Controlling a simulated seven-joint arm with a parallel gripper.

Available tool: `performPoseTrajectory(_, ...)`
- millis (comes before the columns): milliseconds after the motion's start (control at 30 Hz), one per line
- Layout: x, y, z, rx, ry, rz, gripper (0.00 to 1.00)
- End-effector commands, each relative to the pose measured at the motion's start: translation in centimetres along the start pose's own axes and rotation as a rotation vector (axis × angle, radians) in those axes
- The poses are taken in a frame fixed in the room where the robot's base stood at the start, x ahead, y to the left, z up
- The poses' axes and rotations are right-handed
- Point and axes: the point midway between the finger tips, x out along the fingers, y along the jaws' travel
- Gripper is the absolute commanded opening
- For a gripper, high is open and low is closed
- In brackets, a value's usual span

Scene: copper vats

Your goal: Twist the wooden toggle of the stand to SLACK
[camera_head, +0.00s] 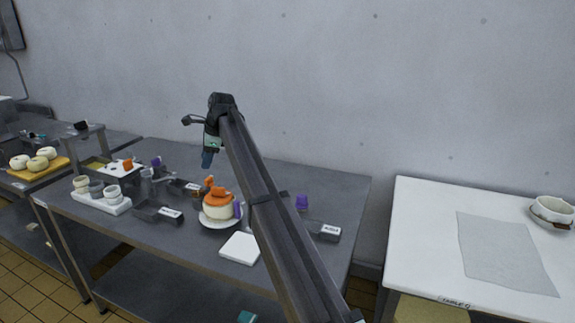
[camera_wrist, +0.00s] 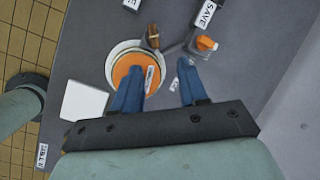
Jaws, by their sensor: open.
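My gripper (camera_head: 207,158) is raised above the steel table, its blue fingers apart with nothing between them. In the wrist view the open fingers (camera_wrist: 158,98) point down towards the orange-topped pot on its white plate. A small brown, wood-like piece (camera_wrist: 152,37) stands at the plate's far edge, beyond the fingertips; it may be the toggle. To its right is a grey fitting with an orange knob (camera_wrist: 205,43). I cannot tell which of these belongs to the stand. No SLACK marking is readable. The gripper appears apart from all of these.
The orange-topped pot (camera_head: 217,203) sits on a white plate (camera_head: 220,224). A white square tile (camera_head: 240,248) lies in front. Labelled dark blocks (camera_head: 158,213) and a purple piece (camera_head: 301,202) are nearby. White cups in a holder (camera_head: 102,202) stand left. The table's back right is clear.

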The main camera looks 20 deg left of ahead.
Motion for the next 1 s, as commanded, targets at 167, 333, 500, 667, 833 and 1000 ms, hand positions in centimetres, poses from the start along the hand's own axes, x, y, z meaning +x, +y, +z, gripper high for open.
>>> performPoseTrajectory(167,0.0,-0.3,-0.1,-0.154,0.008,-0.014,0.43)
performPoseTrajectory(333,0.0,-0.6,-0.3,-0.301,0.021,-0.028,0.43)
performPoseTrajectory(500,0.0,-0.8,-0.6,-0.448,0.037,-0.041,0.43)
performPoseTrajectory(667,-0.1,-1.0,-0.8,-0.589,0.057,-0.051,0.43)
performPoseTrajectory(833,-0.1,-1.2,-1.1,-0.736,0.081,-0.060,0.43)
performPoseTrajectory(1000,-0.1,-1.4,-1.5,-0.884,0.109,-0.066,0.43)
